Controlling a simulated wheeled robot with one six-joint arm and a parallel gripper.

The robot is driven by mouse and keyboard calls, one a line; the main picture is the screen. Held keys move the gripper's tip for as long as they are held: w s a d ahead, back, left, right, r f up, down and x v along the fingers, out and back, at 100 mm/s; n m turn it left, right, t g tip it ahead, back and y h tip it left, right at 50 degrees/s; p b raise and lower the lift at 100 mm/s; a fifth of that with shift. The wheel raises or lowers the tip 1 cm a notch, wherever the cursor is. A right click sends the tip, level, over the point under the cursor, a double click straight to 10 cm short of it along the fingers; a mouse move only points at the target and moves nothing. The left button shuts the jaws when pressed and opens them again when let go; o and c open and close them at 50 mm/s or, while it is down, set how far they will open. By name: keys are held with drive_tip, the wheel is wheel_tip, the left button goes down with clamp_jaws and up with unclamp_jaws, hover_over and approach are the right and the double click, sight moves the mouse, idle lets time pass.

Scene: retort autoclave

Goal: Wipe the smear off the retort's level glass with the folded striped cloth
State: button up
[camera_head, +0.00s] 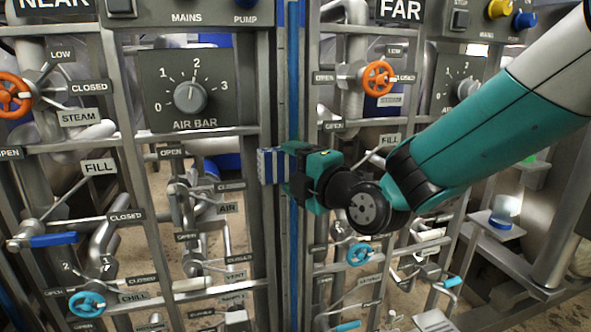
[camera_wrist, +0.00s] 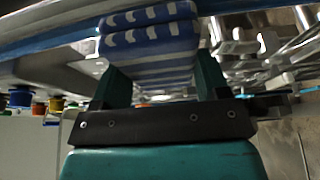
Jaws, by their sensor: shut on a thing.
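The folded cloth (camera_head: 268,166), striped blue and white, is held in my gripper (camera_head: 288,168), whose fingers are shut on it. In the wrist view, the cloth (camera_wrist: 150,42) sticks out past both fingertips (camera_wrist: 163,82). A tall, narrow blue strip (camera_head: 293,70), which looks like the level glass, runs upright between the near and far panels. My gripper and the cloth overlap its middle in the head view. I cannot tell whether the cloth touches it. In the wrist view, a blue band (camera_wrist: 60,42) runs behind the cloth. I cannot make out a smear.
The near panel has an air bar dial (camera_head: 190,97), an orange handwheel (camera_head: 12,95) and a blue-handled lever (camera_head: 53,240). The far panel has another orange handwheel (camera_head: 379,77) and a light-blue one (camera_head: 360,253) below my arm. Pipes and labels crowd both sides.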

drive_tip(key=shift+w+a, duration=0.15)
drive_tip(key=shift+w, duration=0.4)
drive_tip(key=shift+w+d+f+b, duration=0.2)
drive_tip(key=shift+d+b, duration=0.35)
drive_tip(key=shift+b, duration=0.6)
drive_tip(key=d+b, duration=0.2)
drive_tip(key=b, duration=0.1)
drive_tip(key=shift+w+d, duration=0.15)
drive_tip(key=shift+w, duration=0.05)
drive_tip(key=shift+d+r, duration=0.2)
drive_tip(key=shift+d, duration=0.05)
drive_tip(key=shift+w, duration=0.1)
drive_tip(key=shift+f+b, duration=0.1)
drive_tip(key=shift+b, duration=0.45)
drive_tip(key=shift+a, duration=0.1)
